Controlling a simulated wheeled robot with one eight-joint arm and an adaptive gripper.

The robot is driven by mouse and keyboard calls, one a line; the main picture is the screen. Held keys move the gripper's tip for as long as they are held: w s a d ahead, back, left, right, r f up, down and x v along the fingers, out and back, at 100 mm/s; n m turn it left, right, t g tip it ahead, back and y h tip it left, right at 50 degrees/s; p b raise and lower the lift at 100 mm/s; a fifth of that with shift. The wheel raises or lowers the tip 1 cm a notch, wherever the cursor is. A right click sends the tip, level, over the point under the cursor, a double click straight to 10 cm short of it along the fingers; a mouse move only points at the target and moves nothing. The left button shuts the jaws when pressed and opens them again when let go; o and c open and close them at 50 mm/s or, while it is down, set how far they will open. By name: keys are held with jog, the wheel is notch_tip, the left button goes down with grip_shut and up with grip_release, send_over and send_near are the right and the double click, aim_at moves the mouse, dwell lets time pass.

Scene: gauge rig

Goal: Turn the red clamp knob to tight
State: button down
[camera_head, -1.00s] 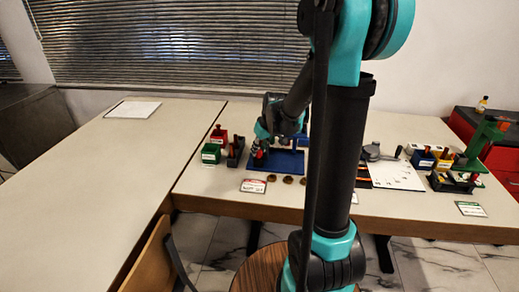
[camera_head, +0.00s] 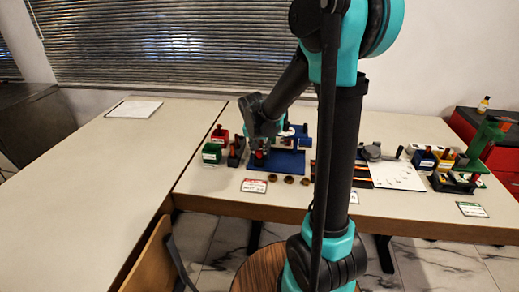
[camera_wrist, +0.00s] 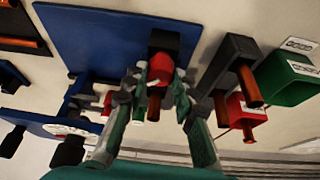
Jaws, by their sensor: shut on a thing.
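The red clamp knob (camera_wrist: 160,68) sits on a dark block at the edge of the blue plate (camera_wrist: 95,40) in the wrist view. My gripper (camera_wrist: 161,82) has one finger on each side of the knob and is shut on it. In the head view the blue plate (camera_head: 290,165) lies on the table, and the red knob (camera_head: 258,155) shows small below my gripper (camera_head: 260,147). My wrist and fingers cover part of the knob there, and its turn angle cannot be read.
A green box (camera_head: 211,153), a red box (camera_head: 219,135) and a dark holder (camera_head: 236,155) stand just left of the plate. Several brown round pieces (camera_head: 289,180) and a red-edged card (camera_head: 254,186) lie in front. A white sheet (camera_head: 398,174) lies to the right.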

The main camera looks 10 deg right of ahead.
jog(key=m, duration=0.2)
jog(key=m+g+h, duration=0.1)
jog(key=m, duration=0.1)
jog(key=shift+w+a+m, duration=0.1)
jog(key=shift+a+m, duration=0.05)
jog(key=shift+m, duration=0.15)
jog(key=shift+m+g+h, duration=0.6)
jog(key=shift+m, duration=1.2)
jog(key=c, duration=1.2)
grip_release()
jog(key=v, duration=1.2)
